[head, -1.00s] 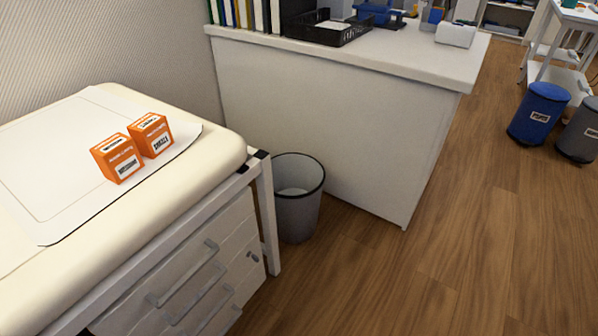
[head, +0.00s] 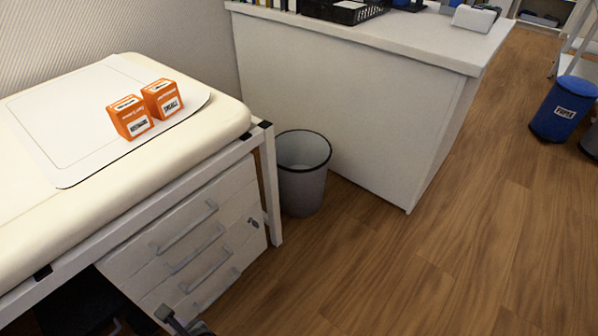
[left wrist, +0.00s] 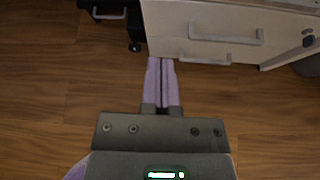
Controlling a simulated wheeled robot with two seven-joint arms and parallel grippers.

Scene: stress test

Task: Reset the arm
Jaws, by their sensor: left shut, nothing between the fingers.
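My left gripper (left wrist: 161,85) shows in the left wrist view, with its two pale purple fingers side by side and shut, nothing between them. It is over the wooden floor, its tips close to the drawer front in the picture; I cannot tell whether they touch. In the head view a dark grey part at the bottom edge may belong to my left arm; I cannot tell. My right gripper is in neither view.
Two orange boxes (head: 131,118) (head: 163,99) stand on a cream padded table (head: 110,205). White drawers (head: 185,235) are under it. A grey bin (head: 303,185) stands beside a white desk (head: 340,100). A blue bin (head: 564,108) stands far right.

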